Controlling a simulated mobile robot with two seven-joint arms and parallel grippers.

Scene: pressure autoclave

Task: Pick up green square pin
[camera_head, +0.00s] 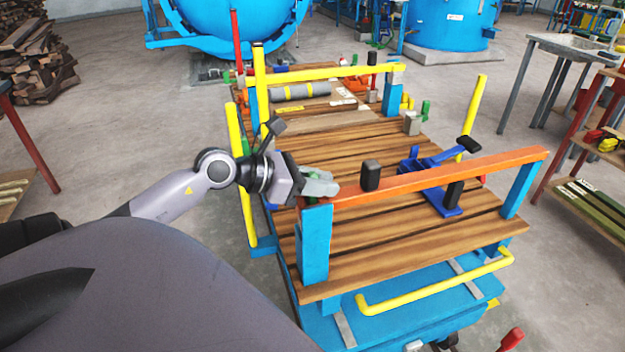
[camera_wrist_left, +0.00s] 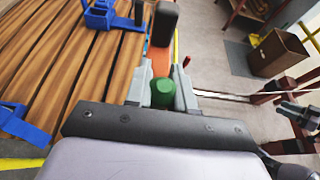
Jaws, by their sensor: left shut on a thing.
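My left gripper (camera_head: 322,187) is at the near left corner of the wooden cart, at the left end of the orange bar (camera_head: 440,178) above a blue post (camera_head: 315,243). In the left wrist view the green pin (camera_wrist_left: 163,92) sits between the two grey fingers (camera_wrist_left: 161,90), which are shut on it. Only its green top shows there. In the head view the fingers mostly hide the pin. I cannot tell whether it is still seated in the bar.
A black block (camera_head: 370,175) stands by the bar close to my gripper. A blue clamp-like tool (camera_head: 432,160) with a black handle lies on the planks (camera_head: 400,235). Yellow posts rise at the cart's sides. Other green pins (camera_head: 425,110) show farther back.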

